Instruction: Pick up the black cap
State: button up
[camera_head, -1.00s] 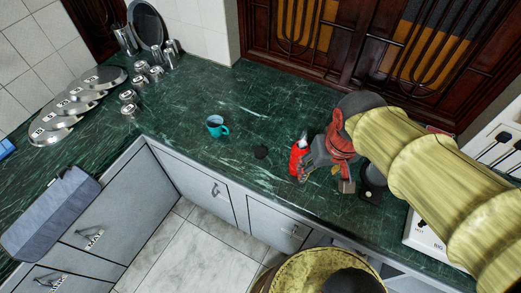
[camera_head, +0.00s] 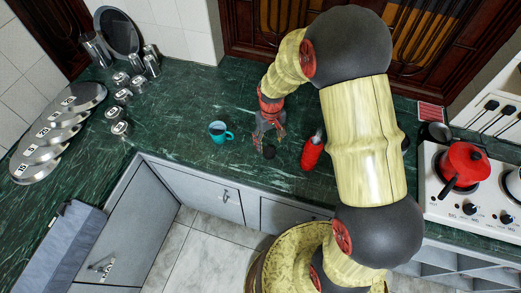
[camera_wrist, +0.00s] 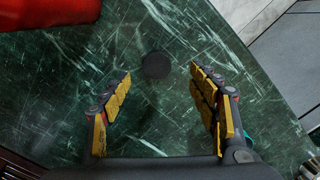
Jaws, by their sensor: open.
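The black cap (camera_head: 269,152) is a small dark disc lying flat on the green marble counter (camera_head: 180,110). In the wrist view the cap (camera_wrist: 156,65) lies beyond the fingertips, roughly centred between them. My gripper (camera_head: 268,137) is over the counter just behind the cap in the head view. In the wrist view my gripper (camera_wrist: 160,80) has its two yellow-padded fingers spread wide, with only bare counter between them. Nothing hides the cap in the wrist view.
A red bottle (camera_head: 312,152) stands right of the cap; its red body (camera_wrist: 40,12) fills the wrist view's upper left. A teal mug (camera_head: 219,132) stands left. A stove with a red pan (camera_head: 466,163) is far right. The counter's front edge is near.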

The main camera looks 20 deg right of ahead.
aim_at(270, 152)
jog(key=shift+d+f, duration=0.15)
jog(key=shift+d, duration=0.05)
jog(key=f, duration=0.2)
jog(key=f+b, duration=0.1)
jog(key=f, duration=0.4)
jog(key=shift+w+f, duration=0.2)
jog(key=shift+w, duration=0.15)
jog(key=shift+c, duration=1.3)
jog(key=c, duration=0.7)
